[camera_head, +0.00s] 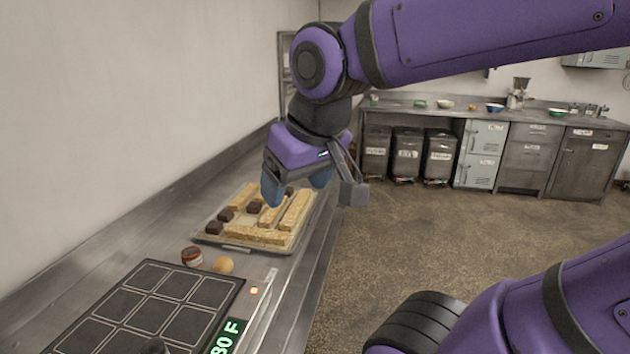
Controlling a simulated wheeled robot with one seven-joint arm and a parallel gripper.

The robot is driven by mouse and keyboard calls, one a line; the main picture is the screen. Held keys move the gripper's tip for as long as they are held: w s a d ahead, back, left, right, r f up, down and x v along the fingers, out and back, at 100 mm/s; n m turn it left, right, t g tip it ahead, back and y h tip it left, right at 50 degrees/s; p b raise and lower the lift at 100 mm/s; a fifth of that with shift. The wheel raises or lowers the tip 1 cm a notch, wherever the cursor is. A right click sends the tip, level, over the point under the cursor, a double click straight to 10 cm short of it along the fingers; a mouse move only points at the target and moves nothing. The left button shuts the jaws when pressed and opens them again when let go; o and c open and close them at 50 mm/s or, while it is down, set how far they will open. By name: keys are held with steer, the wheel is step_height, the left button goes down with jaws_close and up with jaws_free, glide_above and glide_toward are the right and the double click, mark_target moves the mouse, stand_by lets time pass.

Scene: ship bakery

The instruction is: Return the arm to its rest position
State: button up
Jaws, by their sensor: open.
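My purple arm reaches in from the upper right and bends down at its wrist. My gripper (296,190) hangs over the steel counter at the left, with its two blue fingertips apart and nothing seen between them. It is above or just in front of a tray (224,241) of pale bars and dark brown blocks. The fingers hide part of the tray's contents. I cannot tell whether the fingertips touch anything.
The steel counter (170,225) runs along the left wall. A black grid plate (152,312) with a green "80 F" display, a small red-brown jar (192,257) and a tan ball (223,265) are nearer. A back counter (440,110) stands over bins. The floor (440,235) is open.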

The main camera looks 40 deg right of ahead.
steer(key=s, duration=0.1)
steer(key=s+d, duration=0.1)
steer(key=shift+s+d+r, duration=0.1)
steer(key=shift+s+r, duration=0.15)
steer(key=shift+s, duration=0.1)
steer(key=shift+o, duration=0.5)
stand_by(2.3)
steer(key=shift+w, duration=0.1)
